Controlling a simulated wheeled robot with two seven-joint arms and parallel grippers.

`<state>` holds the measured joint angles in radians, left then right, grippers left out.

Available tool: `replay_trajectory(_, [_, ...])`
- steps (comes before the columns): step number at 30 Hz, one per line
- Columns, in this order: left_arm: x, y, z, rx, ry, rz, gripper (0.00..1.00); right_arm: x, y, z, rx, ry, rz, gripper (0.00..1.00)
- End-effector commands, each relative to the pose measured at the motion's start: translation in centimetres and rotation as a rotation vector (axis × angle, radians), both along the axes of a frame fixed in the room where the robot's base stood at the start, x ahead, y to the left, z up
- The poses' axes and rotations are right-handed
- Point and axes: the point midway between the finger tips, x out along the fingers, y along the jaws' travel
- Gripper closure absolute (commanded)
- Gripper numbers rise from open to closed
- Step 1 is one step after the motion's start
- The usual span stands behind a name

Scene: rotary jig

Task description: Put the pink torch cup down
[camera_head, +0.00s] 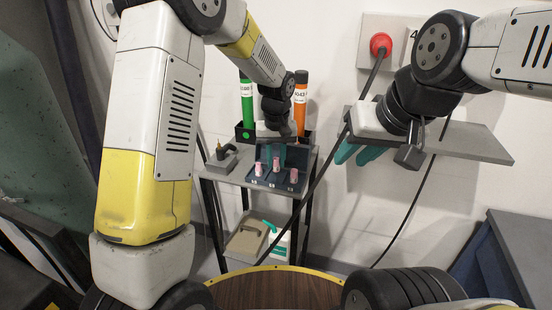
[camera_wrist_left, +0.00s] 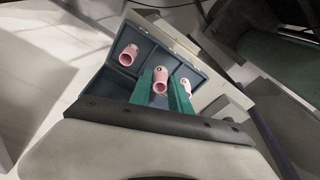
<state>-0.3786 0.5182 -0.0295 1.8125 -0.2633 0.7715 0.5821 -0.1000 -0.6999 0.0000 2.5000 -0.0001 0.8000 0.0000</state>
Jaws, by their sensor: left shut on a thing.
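My left gripper (camera_head: 275,159) points down into a blue compartmented box (camera_head: 252,181) on a small shelf stand. In the left wrist view its teal fingers (camera_wrist_left: 162,92) are shut on a pink torch cup (camera_wrist_left: 160,82), the middle one of three. This cup also shows in the head view (camera_head: 276,164). It is in or just above the middle compartment; I cannot tell whether it touches the floor. Two other pink cups stand in the side compartments, one left (camera_head: 258,168) and one right (camera_head: 293,176). My right gripper (camera_head: 357,154) is empty, its teal fingers slightly apart, by the wall shelf.
A green tube (camera_head: 247,100) and an orange tube (camera_head: 300,105) stand behind the box. A small grey tool (camera_head: 222,155) sits left of it. A grey wall shelf (camera_head: 475,143) is at right.

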Motion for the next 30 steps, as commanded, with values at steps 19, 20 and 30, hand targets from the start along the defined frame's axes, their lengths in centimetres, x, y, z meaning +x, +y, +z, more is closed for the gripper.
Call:
replay_trajectory(19, [1.0,0.0,-3.6,0.000,-0.001,0.000,1.00,0.0,0.0,0.0,0.000,0.000,0.000,0.70])
replay_trajectory(20, [1.0,0.0,-3.6,0.000,-0.001,0.000,1.00,0.0,0.0,0.0,0.000,0.000,0.000,0.70])
replay_trajectory(30, [1.0,0.0,-3.9,0.000,0.000,0.001,0.55,0.0,0.0,0.0,0.000,0.000,0.000,0.70])
